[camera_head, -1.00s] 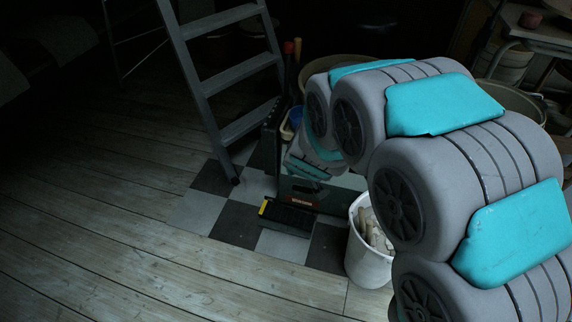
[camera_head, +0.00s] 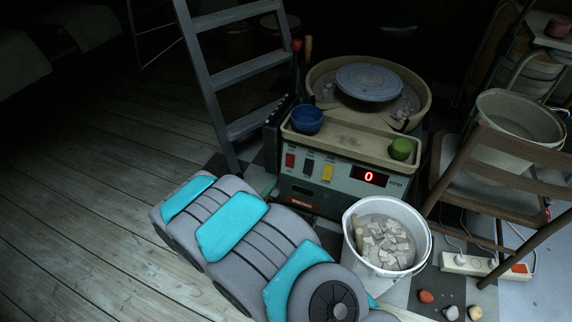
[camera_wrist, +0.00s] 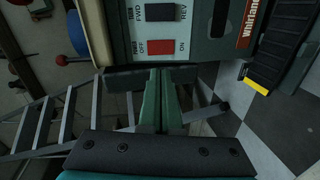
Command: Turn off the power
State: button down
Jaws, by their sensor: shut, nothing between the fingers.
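The pottery wheel's control panel (camera_head: 330,180) faces me, with a red switch (camera_head: 290,161), a dark switch and a yellow switch in a row. Its red display (camera_head: 369,176) reads 0 RPM.
A bucket of clay pieces (camera_head: 388,240) stands before the panel, with a chair (camera_head: 490,180) to its right. A ladder (camera_head: 215,85) stands on the left. A power strip (camera_head: 475,265) lies at the right. A black pedal with a yellow edge (camera_wrist: 258,86) lies on the floor.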

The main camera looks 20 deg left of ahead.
aim_at(291, 158)
jog(key=shift+s+d+n+t, duration=0.1)
jog(key=shift+s+n+t, duration=0.55)
jog(key=shift+s, duration=0.2)
jog(key=w, duration=0.4)
jog(key=w+f, duration=0.1)
jog(key=w, duration=0.4)
jog(key=w+d, duration=0.1)
jog(key=w, duration=0.4)
jog(key=shift+f, duration=0.25)
jog(key=shift+w+r, duration=0.1)
jog(key=shift+r, duration=0.05)
jog(key=shift+g, duration=0.25)
